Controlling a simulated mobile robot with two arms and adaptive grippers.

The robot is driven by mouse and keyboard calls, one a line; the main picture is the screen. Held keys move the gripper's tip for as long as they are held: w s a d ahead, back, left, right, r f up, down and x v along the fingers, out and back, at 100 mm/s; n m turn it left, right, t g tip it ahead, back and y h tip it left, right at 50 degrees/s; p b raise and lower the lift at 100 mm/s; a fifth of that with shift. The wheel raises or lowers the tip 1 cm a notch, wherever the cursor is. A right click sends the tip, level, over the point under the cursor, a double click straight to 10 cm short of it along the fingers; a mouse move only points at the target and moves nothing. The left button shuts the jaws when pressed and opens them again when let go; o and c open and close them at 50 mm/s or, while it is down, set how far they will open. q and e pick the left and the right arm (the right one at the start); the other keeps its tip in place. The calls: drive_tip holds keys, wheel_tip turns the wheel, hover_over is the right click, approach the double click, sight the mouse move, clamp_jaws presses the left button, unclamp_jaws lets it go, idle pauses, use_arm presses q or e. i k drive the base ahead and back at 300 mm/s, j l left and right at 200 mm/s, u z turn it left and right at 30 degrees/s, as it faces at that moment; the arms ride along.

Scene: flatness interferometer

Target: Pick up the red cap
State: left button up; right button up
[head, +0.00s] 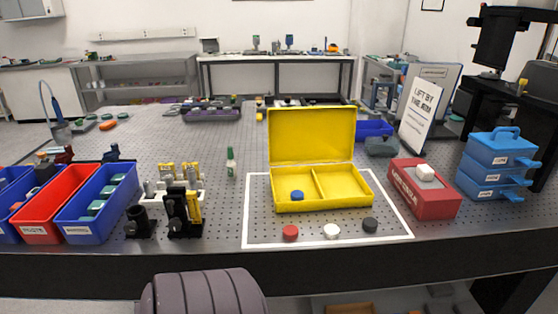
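The red cap (290,232) lies on the perforated table top, inside the white outlined area near the front edge. A white cap (332,231) and a dark grey cap (370,225) lie in a row to its right. A yellow box (322,188) with its lid raised stands just behind them. A blue cap (297,195) sits in the box's left compartment. Neither of my grippers shows in the head view.
Red and blue bins (100,205) stand at the left, with black and yellow fixtures (183,212) beside them. A red box (423,190) and stacked blue cases (497,163) stand at the right. The table between the fixtures and the white outline is clear.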

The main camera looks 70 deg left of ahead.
sight(291, 232)
drive_tip(key=u, duration=1.75)
